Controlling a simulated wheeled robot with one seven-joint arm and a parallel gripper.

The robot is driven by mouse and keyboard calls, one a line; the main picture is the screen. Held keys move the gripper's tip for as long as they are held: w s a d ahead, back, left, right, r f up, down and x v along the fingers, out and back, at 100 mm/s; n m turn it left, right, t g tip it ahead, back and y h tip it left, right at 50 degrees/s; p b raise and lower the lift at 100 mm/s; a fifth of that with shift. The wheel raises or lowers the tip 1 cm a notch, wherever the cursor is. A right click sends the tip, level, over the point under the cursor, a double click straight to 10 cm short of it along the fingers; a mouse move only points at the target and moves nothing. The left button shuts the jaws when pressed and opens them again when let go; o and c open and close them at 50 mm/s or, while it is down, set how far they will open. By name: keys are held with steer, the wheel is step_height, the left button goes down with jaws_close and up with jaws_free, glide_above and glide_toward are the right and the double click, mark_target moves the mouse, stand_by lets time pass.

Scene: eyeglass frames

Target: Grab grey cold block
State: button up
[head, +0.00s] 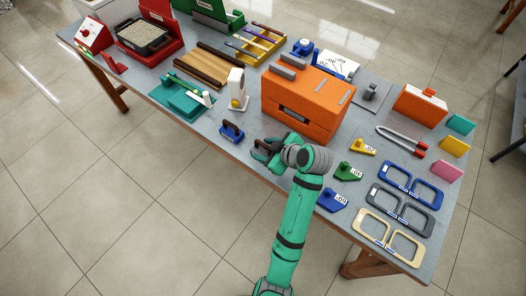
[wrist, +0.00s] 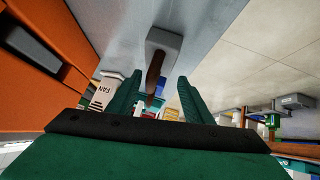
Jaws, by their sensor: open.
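A grey block (wrist: 168,41) with a brown handle (wrist: 155,73) shows in the wrist view, straight ahead of my gripper (wrist: 160,84). My gripper's two green fingers are apart, one on each side of the handle's line. I cannot tell whether they touch the handle. In the head view my gripper (head: 277,146) is low over the table's front edge, left of my wrist. It partly hides the dark handled block there. No label marking a cold block can be read.
A blue handled block (head: 232,132) and a white fan (head: 237,90) stand to the left. A large orange box (head: 305,103) stands close behind. Green and blue tagged pieces and several eyeglass frames (head: 387,236) lie to the right.

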mark_target(259, 143)
steer(key=shift+x, duration=2.4)
steer(key=shift+w, duration=0.1)
steer(key=shift+c, duration=0.3)
steer(key=c, duration=0.9)
steer(key=shift+r, duration=0.1)
steer(key=shift+r, duration=0.4)
jaws_close()
step_height(259, 143, up, 2)
steer(key=shift+r, duration=0.1)
steer(key=s+d+r, duration=0.2)
steer(key=s+r, duration=0.8)
steer(key=s, duration=0.4)
steer(key=shift+d, duration=0.4)
